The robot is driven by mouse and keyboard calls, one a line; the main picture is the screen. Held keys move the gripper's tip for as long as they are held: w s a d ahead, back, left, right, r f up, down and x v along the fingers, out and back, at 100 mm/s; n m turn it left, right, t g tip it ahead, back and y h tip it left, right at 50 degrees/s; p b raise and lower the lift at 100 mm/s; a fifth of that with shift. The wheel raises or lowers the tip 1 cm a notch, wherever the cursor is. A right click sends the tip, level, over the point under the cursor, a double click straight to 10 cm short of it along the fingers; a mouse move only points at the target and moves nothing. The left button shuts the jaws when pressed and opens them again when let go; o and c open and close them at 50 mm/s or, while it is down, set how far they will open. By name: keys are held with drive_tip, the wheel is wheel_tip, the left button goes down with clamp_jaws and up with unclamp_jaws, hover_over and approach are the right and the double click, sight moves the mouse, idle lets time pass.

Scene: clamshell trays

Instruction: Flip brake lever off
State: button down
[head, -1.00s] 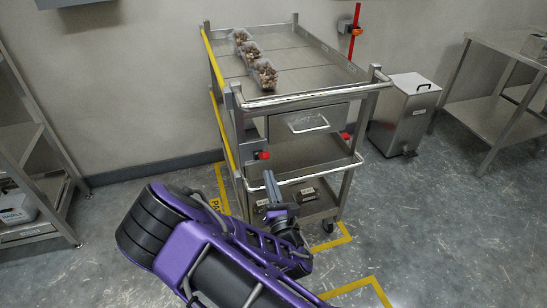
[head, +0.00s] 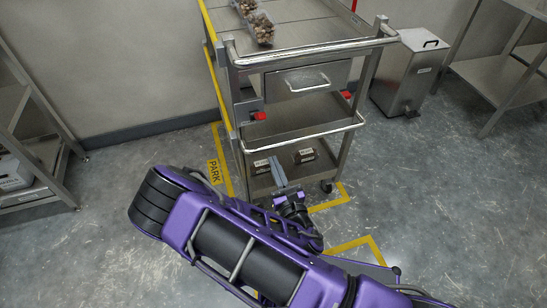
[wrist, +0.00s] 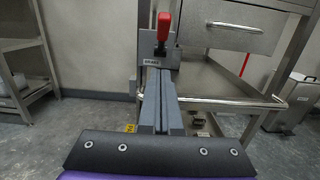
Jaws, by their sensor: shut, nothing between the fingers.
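The brake lever has a red handle (wrist: 164,27) that points up from a grey plate marked BRAKE (wrist: 153,62) in the wrist view. In the head view the red handle (head: 260,116) shows small at the front left post of the steel cart (head: 306,57). My gripper (wrist: 161,74) is shut and empty, its two grey fingers side by side. In the wrist view its tips overlap the plate's lower part, below the red handle; I cannot tell whether they touch. In the head view my gripper (head: 276,164) appears below the lever, before the lower shelf.
A drawer with a handle (head: 308,84) is right of the lever. A second red part (head: 346,94) is on the cart's right side. Clamshell trays (head: 260,28) stand on the cart top. A steel bin (head: 410,70) stands right. A rail (head: 303,137) crosses the cart's front.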

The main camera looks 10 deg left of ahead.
sight(258, 116)
drive_tip(key=w+a+r, duration=0.3)
drive_tip(key=w+a, duration=0.2)
drive_tip(key=w, duration=0.3)
drive_tip(key=shift+w+a+r, duration=0.15)
drive_tip(key=shift+w+r, duration=0.2)
drive_tip(key=shift+r, duration=0.05)
drive_tip(key=shift+r, duration=0.1)
